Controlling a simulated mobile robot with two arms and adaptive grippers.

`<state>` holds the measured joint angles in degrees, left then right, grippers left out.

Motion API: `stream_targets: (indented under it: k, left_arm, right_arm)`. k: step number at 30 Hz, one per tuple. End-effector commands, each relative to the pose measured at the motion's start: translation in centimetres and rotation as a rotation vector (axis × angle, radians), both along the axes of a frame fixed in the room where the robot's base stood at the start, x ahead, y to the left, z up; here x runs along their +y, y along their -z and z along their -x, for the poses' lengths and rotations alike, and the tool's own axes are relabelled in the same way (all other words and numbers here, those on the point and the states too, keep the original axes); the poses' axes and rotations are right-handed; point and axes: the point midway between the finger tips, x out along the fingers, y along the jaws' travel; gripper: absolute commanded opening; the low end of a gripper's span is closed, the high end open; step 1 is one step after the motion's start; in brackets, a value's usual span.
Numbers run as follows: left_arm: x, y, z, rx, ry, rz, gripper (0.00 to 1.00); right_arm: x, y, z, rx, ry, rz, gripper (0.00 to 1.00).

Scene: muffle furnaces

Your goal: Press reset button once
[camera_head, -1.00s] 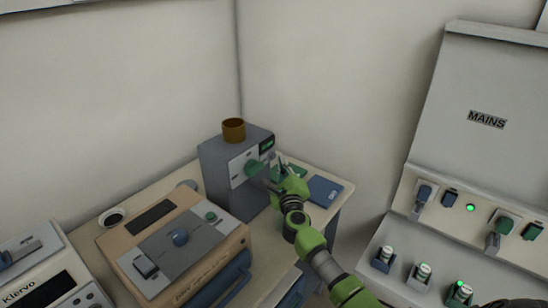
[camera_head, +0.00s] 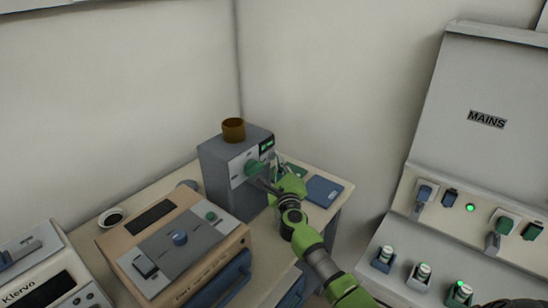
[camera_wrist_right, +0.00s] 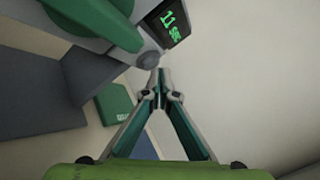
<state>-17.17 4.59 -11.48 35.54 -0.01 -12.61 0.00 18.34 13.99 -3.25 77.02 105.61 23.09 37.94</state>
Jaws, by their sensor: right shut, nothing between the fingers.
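A grey control box (camera_head: 222,178) stands in the back corner of the bench. Its front has a green knob (camera_head: 254,168) and a small lit display (camera_head: 266,146). In the right wrist view, a small round grey button (camera_wrist_right: 148,61) sits just below the display (camera_wrist_right: 168,21) and beside the green knob (camera_wrist_right: 97,20); no label for it is readable. My right gripper (camera_head: 270,178) is shut and empty in front of the box. Its fingertips (camera_wrist_right: 159,74) appear very close to the button; I cannot tell whether they touch. My left gripper is out of view.
A brown cup (camera_head: 233,130) stands on the box. A blue pad (camera_head: 323,191) lies to its right. A tan furnace unit (camera_head: 172,240) is in front on the left. A mains panel (camera_head: 487,120) with several switches is at the right.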

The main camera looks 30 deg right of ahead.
Motion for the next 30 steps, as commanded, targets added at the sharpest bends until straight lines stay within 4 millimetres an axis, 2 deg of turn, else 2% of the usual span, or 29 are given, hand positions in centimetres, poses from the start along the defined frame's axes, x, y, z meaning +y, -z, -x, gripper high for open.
stream_targets:
  k: [30]
  left_arm:
    - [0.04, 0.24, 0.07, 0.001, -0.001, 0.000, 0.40]
  right_arm:
    - [0.36, -0.07, -0.90, -0.001, 0.000, 0.001, 0.00]
